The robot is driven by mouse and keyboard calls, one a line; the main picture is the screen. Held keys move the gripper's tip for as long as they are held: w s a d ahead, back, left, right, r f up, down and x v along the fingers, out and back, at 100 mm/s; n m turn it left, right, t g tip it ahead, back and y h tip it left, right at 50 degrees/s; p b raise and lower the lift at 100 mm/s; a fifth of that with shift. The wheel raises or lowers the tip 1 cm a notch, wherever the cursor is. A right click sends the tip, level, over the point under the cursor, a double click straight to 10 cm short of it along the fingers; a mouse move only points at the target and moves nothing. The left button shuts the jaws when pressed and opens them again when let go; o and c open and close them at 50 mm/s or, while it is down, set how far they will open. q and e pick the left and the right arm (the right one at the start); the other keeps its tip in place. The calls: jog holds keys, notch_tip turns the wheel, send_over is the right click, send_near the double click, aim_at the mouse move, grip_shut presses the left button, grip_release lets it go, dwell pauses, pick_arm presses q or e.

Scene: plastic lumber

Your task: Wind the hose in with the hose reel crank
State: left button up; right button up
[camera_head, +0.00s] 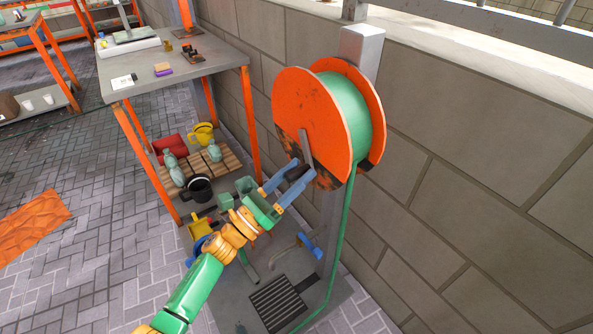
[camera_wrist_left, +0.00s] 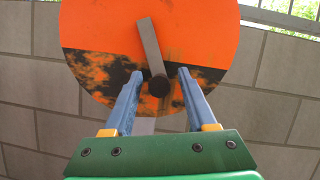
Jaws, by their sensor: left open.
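The hose reel (camera_head: 310,110) has orange, scuffed side discs and is fixed to a grey post by the wall. Green hose (camera_head: 347,100) is wound on it, and a length hangs down to the ground. The grey crank arm (camera_head: 306,147) is on the near disc and points downward, with a dark handle (camera_head: 297,172) at its lower end. My left gripper (camera_head: 304,169) is open, its blue fingers on either side of the handle. In the left wrist view the handle (camera_wrist_left: 158,87) shows end-on between the fingertips; contact cannot be told. My right gripper is out of view.
A block wall (camera_head: 450,200) stands close behind the reel. A workbench (camera_head: 170,75) with orange legs stands to the left, with a watering can (camera_head: 201,133) and pots on its lower shelf. A grey base plate with a drain grate (camera_head: 278,304) lies below.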

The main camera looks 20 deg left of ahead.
pick_arm(q)
grip_shut()
dwell(1.4)
